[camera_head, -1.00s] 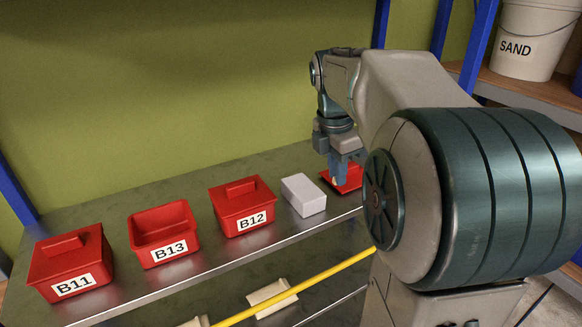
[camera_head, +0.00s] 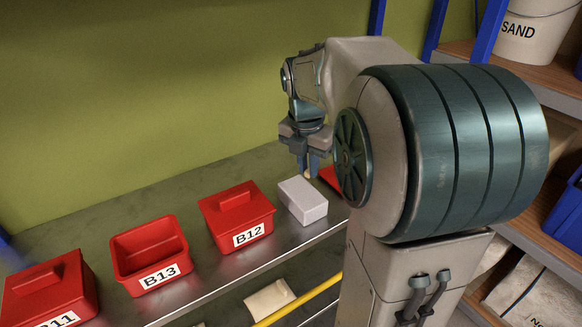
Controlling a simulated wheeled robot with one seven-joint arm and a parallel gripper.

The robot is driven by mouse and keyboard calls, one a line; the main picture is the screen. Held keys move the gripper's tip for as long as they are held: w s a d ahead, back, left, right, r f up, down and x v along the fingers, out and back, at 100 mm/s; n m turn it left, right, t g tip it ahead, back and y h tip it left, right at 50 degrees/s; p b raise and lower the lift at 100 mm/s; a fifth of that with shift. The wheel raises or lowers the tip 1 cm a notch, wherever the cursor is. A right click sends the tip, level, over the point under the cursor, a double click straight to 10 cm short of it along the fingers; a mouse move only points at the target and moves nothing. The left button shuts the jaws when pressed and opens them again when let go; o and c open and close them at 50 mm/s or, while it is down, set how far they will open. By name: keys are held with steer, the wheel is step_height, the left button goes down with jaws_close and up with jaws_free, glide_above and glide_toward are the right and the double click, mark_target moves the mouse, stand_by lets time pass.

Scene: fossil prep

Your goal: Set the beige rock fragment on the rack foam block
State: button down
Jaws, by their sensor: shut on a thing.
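The foam block (camera_head: 302,200) is a pale grey-white box lying on the metal rack shelf, just right of the red bin B12. My gripper (camera_head: 308,172) points down above the shelf, above and slightly behind the block. It is shut on a small beige piece, the rock fragment (camera_head: 307,175), of which only a bit shows below the fingertips. The fragment appears apart from the block, but the exact gap is hard to tell.
Red bins B12 (camera_head: 237,217), B13 (camera_head: 149,255) and B11 (camera_head: 48,291) stand left along the shelf; B13 is open. Another red object (camera_head: 331,178) sits right of the block, partly hidden by my arm. A yellow bar (camera_head: 300,300) runs below the shelf edge.

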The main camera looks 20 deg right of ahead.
mark_target(301, 188)
steer(key=shift+w+a+f, duration=0.2)
steer(key=shift+w+f, duration=0.15)
steer(key=shift+w, duration=0.2)
steer(key=shift+w+a+f, duration=0.2)
steer(key=shift+w+f, duration=0.15)
steer(key=shift+w, duration=0.2)
steer(key=shift+f+p, duration=0.45)
steer(key=shift+f, duration=1.5)
steer(key=shift+f, duration=0.15)
steer(key=c, duration=1.4)
jaws_free()
